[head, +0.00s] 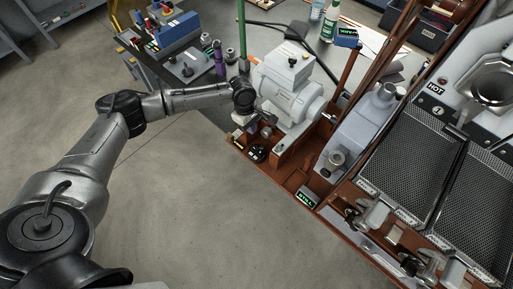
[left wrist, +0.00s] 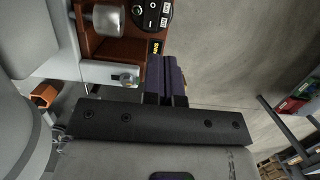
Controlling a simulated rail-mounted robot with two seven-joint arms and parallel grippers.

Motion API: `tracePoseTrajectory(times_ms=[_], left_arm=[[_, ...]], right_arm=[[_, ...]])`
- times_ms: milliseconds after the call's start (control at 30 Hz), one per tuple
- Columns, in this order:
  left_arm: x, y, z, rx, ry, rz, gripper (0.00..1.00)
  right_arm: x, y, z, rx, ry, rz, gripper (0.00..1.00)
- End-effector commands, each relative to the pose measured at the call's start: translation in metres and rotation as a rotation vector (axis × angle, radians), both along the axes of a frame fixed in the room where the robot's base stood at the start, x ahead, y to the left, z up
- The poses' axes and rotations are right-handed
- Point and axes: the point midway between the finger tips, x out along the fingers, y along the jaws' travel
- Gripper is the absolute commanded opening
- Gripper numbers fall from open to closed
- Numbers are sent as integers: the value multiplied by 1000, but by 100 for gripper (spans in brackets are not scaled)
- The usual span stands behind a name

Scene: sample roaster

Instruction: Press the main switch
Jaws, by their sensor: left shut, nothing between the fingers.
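The main switch seems to be the black round control (head: 257,153) with white markings at the front left corner of the brown machine base. It also shows at the top of the left wrist view (left wrist: 151,14), beside a small yellow-and-black label (left wrist: 155,47). My left gripper (head: 243,127) is above the corner of the base, close to the switch. In the left wrist view its dark fingers (left wrist: 167,76) are together and empty, just below the label in the picture. They look apart from the switch; the exact gap is unclear. My right gripper is not in view.
A grey motor housing (head: 290,92) stands right behind the switch. A small green display (head: 306,198) sits farther along the base's front edge. Perforated trays (head: 411,172) lie at the right. A table with tools (head: 175,45) stands behind my arm. The floor in front is clear.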

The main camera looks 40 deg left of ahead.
Motion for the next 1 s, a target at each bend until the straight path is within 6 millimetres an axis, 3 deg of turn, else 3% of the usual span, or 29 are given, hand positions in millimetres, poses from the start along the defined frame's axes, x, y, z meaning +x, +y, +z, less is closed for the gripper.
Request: tracePoseTrajectory(times_ms=[167, 700, 1000], left_arm=[[0, -3, -13, 0, 1, -1, 0], [0, -22, -107, 1, 1, -1, 0], [0, -28, -133, 0, 1, -1, 0]], right_arm=[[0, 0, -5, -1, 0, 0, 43], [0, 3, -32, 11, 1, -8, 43], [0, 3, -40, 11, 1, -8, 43]])
